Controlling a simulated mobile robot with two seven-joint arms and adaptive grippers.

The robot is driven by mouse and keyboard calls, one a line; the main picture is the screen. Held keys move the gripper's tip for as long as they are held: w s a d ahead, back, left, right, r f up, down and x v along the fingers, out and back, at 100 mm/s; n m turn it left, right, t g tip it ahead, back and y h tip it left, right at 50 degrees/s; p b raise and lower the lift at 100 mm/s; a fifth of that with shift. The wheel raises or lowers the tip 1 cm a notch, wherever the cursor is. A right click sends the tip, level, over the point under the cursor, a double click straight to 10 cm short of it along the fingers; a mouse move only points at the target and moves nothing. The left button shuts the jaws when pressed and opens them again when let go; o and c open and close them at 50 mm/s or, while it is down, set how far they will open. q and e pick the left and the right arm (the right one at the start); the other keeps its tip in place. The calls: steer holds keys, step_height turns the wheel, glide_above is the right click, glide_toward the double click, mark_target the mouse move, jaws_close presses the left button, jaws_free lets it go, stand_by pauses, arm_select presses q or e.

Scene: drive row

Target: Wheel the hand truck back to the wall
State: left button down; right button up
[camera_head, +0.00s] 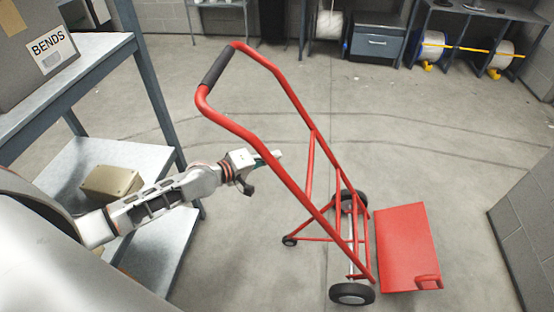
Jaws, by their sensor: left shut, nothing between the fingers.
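The red hand truck (311,150) stands tilted back on the concrete floor in the middle of the head view. Its black grip (217,65) is at the upper left, its wheels (352,293) are at the bottom, and its red toe plate (407,246) extends to the right. My left gripper (265,157) is shut and empty. In the picture it lies beside the left red rail, below the black grip; I cannot tell whether it touches the rail. My right gripper is not in view.
A grey shelf unit (150,75) with a box labelled BENDS (40,55) stands close on the left. A block wall (525,225) is on the right. At the back are a grey cabinet (376,42) and cable reels (432,46). Floor behind the truck is clear.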

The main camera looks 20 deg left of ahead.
arm_select(q)
steer(key=w+d+f+b, duration=0.2)
steer(key=w+d+f, duration=0.1)
steer(key=w+d, duration=0.3)
steer(key=shift+w+d+f, duration=0.3)
steer(key=shift+w+f, duration=0.1)
steer(key=shift+w, duration=0.2)
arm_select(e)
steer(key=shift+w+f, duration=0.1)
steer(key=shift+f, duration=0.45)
